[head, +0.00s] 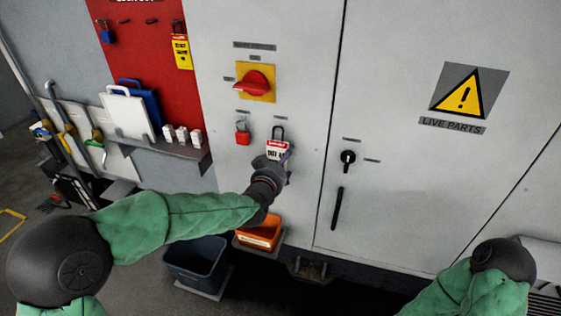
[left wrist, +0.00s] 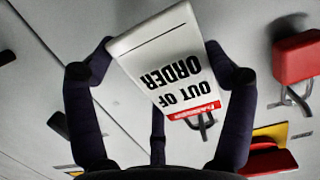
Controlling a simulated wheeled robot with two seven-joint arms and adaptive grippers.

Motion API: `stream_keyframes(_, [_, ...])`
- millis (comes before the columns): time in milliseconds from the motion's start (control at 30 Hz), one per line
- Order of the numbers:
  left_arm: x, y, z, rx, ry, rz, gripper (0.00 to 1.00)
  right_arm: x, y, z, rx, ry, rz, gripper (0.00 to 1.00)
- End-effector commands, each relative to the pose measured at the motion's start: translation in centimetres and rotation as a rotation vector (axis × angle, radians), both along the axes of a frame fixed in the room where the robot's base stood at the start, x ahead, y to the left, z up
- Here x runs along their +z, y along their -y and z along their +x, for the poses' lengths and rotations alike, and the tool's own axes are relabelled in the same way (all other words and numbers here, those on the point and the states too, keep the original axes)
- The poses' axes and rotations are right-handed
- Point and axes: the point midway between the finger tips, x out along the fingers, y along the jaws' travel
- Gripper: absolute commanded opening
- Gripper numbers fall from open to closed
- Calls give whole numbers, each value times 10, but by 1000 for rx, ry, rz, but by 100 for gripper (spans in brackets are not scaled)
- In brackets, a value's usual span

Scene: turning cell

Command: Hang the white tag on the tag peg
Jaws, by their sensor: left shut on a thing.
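The white tag (head: 277,151), with a red band and "OUT OF ORDER" lettering, is at the grey cabinet front in the head view. In the left wrist view the tag (left wrist: 165,65) appears upside down between the fingers. My left gripper (head: 281,162) is shut on it, one finger at each side edge. A dark loop (head: 278,131) shows at the tag's red end, close to the cabinet. I cannot make out the tag peg or tell whether the loop is around it. My right arm shows at lower right, but its gripper is out of view.
A red padlock (head: 242,133) hangs left of the tag. A red rotary switch (head: 254,83) on a yellow plate is above. A black door handle (head: 337,208) is to the right. An orange bin (head: 262,234) and a dark bin (head: 196,262) stand below.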

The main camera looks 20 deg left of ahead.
Motion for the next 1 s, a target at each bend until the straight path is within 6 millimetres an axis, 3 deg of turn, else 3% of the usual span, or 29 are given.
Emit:
stream_keyframes(200, [0, 0, 0, 0, 1, 0, 51, 0, 0, 0, 0, 0, 0, 46])
stream_keyframes(233, [0, 0, 0, 0, 1, 0, 86, 0, 0, 0, 0, 0, 0, 46])
stream_keyframes(300, [0, 0, 0, 0, 1, 0, 100, 0, 0, 0, 0, 0, 0, 46])
stream_keyframes(733, [1, 0, -3, 0, 0, 0, 100, 0, 0, 0, 0, 0, 0, 46])
stream_keyframes(1000, [9, -1, -34, -1, 3, -1, 100, 0, 0, 0, 0, 0, 0, 46])
